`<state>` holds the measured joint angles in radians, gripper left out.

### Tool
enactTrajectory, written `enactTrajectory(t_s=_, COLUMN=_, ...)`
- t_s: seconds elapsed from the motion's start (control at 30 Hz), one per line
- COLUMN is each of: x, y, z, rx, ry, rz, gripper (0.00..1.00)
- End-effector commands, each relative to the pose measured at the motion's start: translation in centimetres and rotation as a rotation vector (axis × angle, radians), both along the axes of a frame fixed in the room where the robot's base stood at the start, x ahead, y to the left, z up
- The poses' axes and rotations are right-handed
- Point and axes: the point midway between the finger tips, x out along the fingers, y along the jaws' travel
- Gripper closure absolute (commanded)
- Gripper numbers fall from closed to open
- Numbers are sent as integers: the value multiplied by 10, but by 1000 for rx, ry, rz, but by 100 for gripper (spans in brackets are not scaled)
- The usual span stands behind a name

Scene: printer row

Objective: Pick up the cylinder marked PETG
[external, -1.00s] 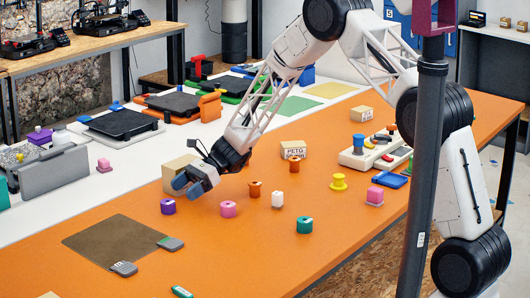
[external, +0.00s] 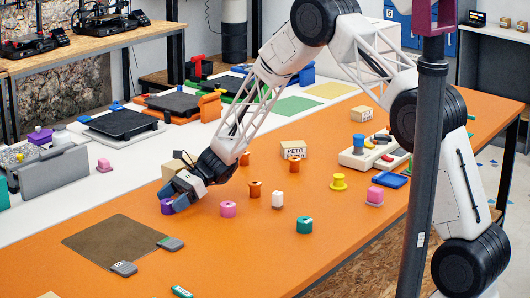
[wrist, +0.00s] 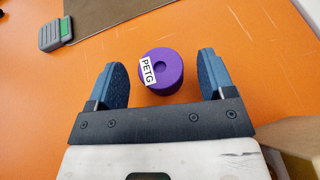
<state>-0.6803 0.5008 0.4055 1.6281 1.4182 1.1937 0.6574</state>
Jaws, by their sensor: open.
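The purple cylinder (wrist: 166,80) with a white PETG label stands on the orange table in the wrist view. It lies between and slightly beyond my two open blue fingers, with clear gaps on both sides. In the external view the purple cylinder (external: 165,208) is partly hidden by my gripper (external: 173,201). The gripper also shows in the wrist view (wrist: 157,80), open and empty. Whether the fingertips are level with the cylinder's sides is hard to tell.
A cardboard box (external: 172,168) stands close behind my gripper. A brown mat (external: 118,245) lies to the front left. Another box marked PETG (external: 293,150) stands farther back.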

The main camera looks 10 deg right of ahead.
Motion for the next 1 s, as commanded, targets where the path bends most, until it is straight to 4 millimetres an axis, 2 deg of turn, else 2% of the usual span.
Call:
enactTrajectory(t_s=0.2, x=-8, y=13, z=-6, rx=1, ry=-1, rz=0, gripper=24)
enactTrajectory(t_s=0.77, x=-8, y=13, z=-6, rx=0, ry=0, rz=-1, gripper=24)
enactTrajectory(t_s=1.0, x=-8, y=13, z=-6, rx=0, ry=0, rz=-1, gripper=60)
